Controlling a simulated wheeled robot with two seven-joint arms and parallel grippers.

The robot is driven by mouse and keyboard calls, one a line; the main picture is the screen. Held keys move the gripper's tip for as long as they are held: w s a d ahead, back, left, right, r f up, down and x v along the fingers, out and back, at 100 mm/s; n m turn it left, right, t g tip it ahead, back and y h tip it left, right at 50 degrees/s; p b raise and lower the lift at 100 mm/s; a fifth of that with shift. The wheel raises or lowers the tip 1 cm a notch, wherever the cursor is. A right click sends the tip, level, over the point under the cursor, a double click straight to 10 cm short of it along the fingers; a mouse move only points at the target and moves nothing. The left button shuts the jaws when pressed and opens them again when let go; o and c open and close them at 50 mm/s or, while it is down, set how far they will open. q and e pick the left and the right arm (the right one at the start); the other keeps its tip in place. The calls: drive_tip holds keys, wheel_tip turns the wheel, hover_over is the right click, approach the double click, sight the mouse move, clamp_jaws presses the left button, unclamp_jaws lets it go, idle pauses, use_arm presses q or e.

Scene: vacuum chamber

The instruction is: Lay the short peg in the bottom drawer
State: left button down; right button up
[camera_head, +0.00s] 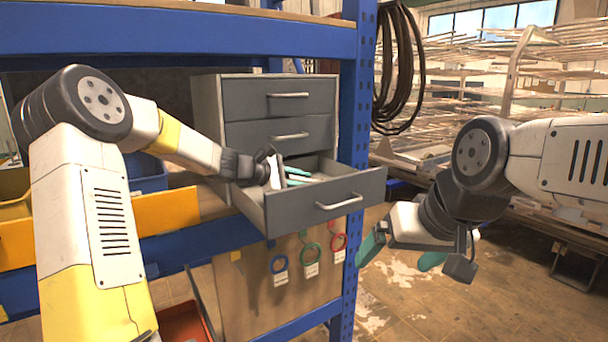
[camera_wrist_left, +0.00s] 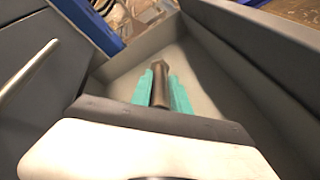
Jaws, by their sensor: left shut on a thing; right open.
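The bottom drawer (camera_head: 296,212) of the grey cabinet is pulled open; its floor and walls fill much of the left wrist view (camera_wrist_left: 222,92). My left gripper (camera_head: 298,177) is low inside the open drawer. In the left wrist view, its teal fingers (camera_wrist_left: 161,82) are shut on the short peg (camera_wrist_left: 159,88), a dark brownish cylinder. The peg lies between the fingers over the drawer floor; I cannot tell whether it touches. The peg is not clear in the head view. My right gripper (camera_head: 402,254) is open and empty, right of the drawer.
Two closed drawers (camera_head: 280,115) are above the open one. A blue rack post (camera_head: 358,130) stands close on the right. Coloured rings with tags (camera_head: 311,254) hang below. A yellow bin (camera_head: 165,212) is on the left. A black cable coil (camera_head: 402,70) hangs behind.

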use_arm(q)
drive_tip(key=shift+f, duration=0.25)
drive_tip(key=c, duration=1.2)
unclamp_jaws()
drive_tip(key=shift+o, duration=0.2)
drive_tip(key=v, duration=0.8)
drive_tip(key=shift+w, duration=0.1)
drive_tip(key=shift+a, duration=0.1)
